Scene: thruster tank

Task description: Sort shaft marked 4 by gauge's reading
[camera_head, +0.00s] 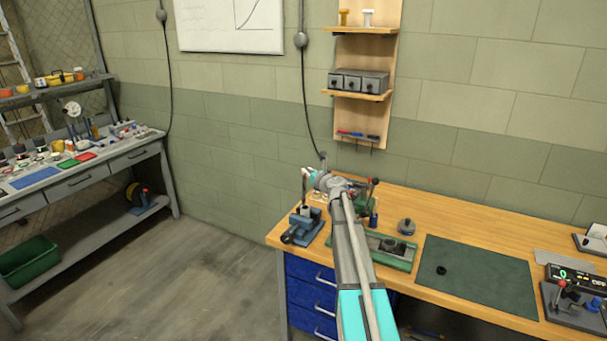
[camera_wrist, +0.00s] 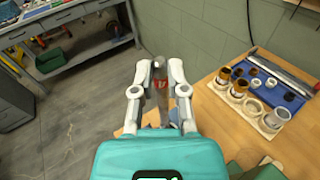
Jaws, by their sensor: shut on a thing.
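My gripper (camera_wrist: 160,78) is shut on a grey metal shaft (camera_wrist: 160,70) in the wrist view. The shaft stands roughly upright between the fingers and bears a red mark too small to read. In the head view my gripper (camera_head: 314,181) is above the back left of the wooden bench (camera_head: 460,222), its fingers small and partly hidden by my arm. A device with a lit green digit on a dark display (camera_head: 570,276), perhaps the gauge, is at the bench's right end, far from my gripper.
A blue tray (camera_wrist: 291,99) and a pale rack of rings (camera_wrist: 246,112) lie right of my gripper. A blue vise-like tool (camera_head: 303,228), green fixture (camera_head: 385,250) and dark green mat (camera_head: 478,272) are on the bench. A grey workbench (camera_head: 75,178) with coloured mats stands left, across open floor.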

